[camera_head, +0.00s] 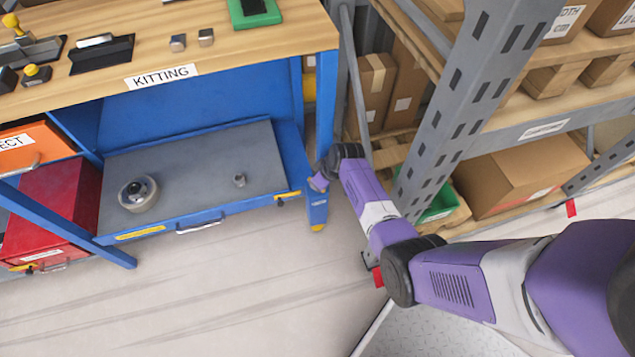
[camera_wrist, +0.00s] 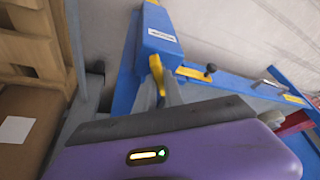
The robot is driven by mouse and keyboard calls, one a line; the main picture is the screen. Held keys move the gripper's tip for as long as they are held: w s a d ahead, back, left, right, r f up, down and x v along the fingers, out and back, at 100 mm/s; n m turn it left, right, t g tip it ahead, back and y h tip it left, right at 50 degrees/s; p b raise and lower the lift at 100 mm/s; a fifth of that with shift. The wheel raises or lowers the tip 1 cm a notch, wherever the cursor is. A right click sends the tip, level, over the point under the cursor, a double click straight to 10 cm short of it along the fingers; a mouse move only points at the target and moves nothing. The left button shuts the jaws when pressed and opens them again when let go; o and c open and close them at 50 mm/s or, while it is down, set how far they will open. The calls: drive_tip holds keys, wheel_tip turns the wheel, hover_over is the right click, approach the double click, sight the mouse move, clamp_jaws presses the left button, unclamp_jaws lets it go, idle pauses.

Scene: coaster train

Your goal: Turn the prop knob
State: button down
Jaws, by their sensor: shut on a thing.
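A blue post (camera_head: 317,213) with a white label and a yellow foot stands at the right front corner of the open workbench drawer. My gripper (camera_head: 318,183) is at the upper part of this post, its fingers largely hidden by my wrist in the head view. In the wrist view, my gripper (camera_wrist: 168,90) is shut on a small yellow part, which I take as the prop knob (camera_wrist: 156,70), beside the labelled blue post (camera_wrist: 160,36). The knob's far side and its turn angle are hidden.
A black knob on a yellow strip (camera_wrist: 195,73) is close by. The grey rack upright (camera_head: 465,90) and cartons stand close on the right. Floor in front is clear.

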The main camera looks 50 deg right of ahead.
drive_tip(key=shift+n, duration=0.3)
drive_tip(key=c, duration=1.4)
unclamp_jaws()
drive_tip(key=shift+c, duration=0.2)
drive_tip(key=p+v, duration=0.3)
drive_tip(key=v, duration=0.4)
drive_tip(key=shift+r, duration=0.4)
drive_tip(key=shift+o, duration=0.3)
drive_tip(key=shift+s, duration=0.1)
